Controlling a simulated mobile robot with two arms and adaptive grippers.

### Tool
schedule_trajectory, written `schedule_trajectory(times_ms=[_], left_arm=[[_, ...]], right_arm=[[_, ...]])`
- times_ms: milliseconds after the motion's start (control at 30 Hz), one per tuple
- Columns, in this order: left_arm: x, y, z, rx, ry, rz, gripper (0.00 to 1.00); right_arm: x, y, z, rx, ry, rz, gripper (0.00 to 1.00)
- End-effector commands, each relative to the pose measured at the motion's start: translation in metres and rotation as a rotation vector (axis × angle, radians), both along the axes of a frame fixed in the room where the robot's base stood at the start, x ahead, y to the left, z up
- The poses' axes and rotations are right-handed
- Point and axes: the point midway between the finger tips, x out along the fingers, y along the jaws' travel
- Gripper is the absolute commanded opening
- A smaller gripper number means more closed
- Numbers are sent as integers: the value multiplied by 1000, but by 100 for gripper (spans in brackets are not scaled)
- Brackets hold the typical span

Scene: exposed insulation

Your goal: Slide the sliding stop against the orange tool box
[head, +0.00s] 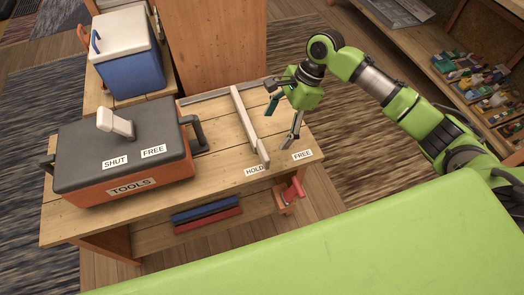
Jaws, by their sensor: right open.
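The orange tool box (130,180) stands on the left part of the wooden workbench. It has a dark lid, a "TOOLS" label and a pale lever on top between the lid's marks. The sliding stop looks to be the pale grey bar (248,122) that runs front to back across the bench, to the right of the tool box. A clear gap of bench top lies between them. My right gripper (284,116) is open and empty, pointing down just to the right of the bar. I cannot tell whether it touches the bar. My left gripper is not in view.
A rail (222,91) lies along the bench's back edge. A blue cooler (127,60) stands behind the tool box. A shelf of small items (478,80) is at right.

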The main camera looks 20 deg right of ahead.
Motion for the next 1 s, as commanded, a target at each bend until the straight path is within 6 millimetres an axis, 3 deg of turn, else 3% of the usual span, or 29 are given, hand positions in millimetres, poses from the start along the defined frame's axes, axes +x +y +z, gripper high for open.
schedule_trajectory(times_ms=[300,500,700,1000], left_arm=[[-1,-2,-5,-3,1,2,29],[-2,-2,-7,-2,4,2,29],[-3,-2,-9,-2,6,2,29],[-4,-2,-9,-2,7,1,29]], right_arm=[[-2,26,-64,0,2,3,77],[-2,39,-96,0,0,2,77],[-2,46,-111,-1,-2,3,77],[-2,46,-113,-2,-3,3,77]])
